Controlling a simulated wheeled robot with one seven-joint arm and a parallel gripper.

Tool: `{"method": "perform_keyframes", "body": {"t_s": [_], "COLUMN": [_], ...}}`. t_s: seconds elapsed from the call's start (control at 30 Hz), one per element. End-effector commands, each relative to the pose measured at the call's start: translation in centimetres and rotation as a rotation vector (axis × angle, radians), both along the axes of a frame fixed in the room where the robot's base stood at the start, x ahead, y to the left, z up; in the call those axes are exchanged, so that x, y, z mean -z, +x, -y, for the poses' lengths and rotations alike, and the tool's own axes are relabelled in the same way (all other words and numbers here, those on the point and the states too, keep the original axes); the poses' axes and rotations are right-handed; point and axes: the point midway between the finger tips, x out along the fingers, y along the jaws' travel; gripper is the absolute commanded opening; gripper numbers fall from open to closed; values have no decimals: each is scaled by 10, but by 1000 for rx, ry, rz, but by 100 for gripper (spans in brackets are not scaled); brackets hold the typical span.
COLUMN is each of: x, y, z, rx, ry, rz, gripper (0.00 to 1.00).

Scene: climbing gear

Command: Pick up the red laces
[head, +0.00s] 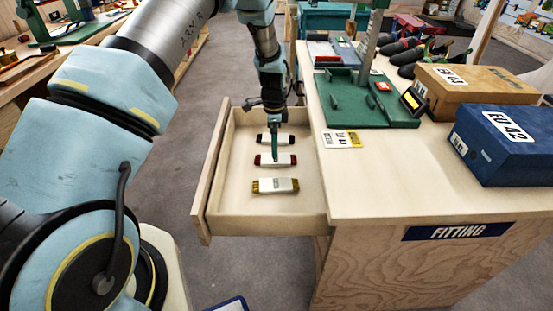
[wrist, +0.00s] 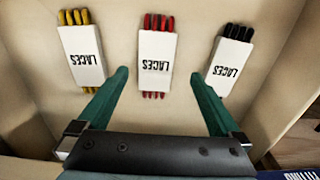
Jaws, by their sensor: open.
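The red laces (wrist: 155,66) are a red bundle in a white sleeve marked LACES, lying in the open drawer between two other bundles. They also show in the head view (head: 286,160), in the middle of the row. My gripper (wrist: 158,80) is open and empty, pointing down into the drawer. In the wrist view its two green fingers are spread to either side of the red laces, with the tips near the lower part of the sleeve. In the head view a finger overlaps the left part of the red bundle. I cannot tell how high the fingertips are above the drawer floor.
Yellow laces (wrist: 83,52) and black laces (wrist: 229,63) lie on either side in the same drawer. The drawer (head: 225,212) has raised walls close around them. The fitting bench (head: 365,195) stands to the right, bearing shoe boxes (head: 500,135) and a green device (head: 362,100).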

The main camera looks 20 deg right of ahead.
Motion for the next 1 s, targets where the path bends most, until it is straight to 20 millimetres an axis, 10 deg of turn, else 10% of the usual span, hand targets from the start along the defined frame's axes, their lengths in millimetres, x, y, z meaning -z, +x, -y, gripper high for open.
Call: {"method": "perform_keyframes", "body": {"t_s": [0.7,1.0], "x": [52,52], "y": [-8,-8], "z": [2,2], "rx": [-1,-2], "ry": [0,0], "rz": [0,0], "gripper": [100,66]}}
